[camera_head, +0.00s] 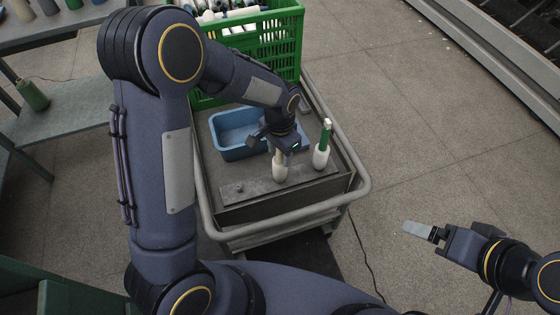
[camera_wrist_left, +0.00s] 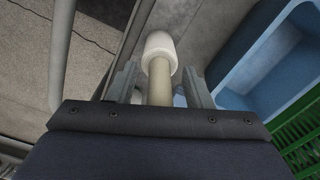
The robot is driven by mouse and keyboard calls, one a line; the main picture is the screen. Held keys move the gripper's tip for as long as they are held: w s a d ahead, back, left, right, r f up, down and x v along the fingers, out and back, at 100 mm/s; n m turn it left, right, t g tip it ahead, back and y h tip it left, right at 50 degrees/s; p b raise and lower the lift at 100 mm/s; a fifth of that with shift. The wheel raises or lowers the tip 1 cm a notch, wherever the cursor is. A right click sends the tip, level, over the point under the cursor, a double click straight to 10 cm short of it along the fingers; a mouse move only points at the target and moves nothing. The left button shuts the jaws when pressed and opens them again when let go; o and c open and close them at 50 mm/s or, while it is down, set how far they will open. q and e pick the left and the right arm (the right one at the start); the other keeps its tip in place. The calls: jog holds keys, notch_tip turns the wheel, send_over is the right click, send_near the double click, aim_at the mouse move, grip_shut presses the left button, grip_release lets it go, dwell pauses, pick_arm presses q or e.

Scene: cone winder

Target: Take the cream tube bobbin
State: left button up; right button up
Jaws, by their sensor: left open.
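The cream tube bobbin (camera_head: 280,173) stands upright on the grey plate of the cart, with white yarn on its lower part. Its bare cream tube points up under my left gripper (camera_head: 279,150). In the left wrist view the bobbin (camera_wrist_left: 159,55) shows its tube between the two fingers of my left gripper (camera_wrist_left: 158,84). The fingers are apart, with a gap visible on each side of the tube. The upper end of the tube is hidden by the gripper body.
A green tube bobbin (camera_head: 325,140) with white yarn stands close to the right on the same plate (camera_head: 236,188). A blue bin (camera_head: 228,151) lies behind. A green crate (camera_head: 276,42) with several bobbins is at the back. The cart's rail (camera_head: 362,184) rings the front and right.

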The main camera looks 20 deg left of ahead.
pick_arm(q)
jog(key=c, duration=1)
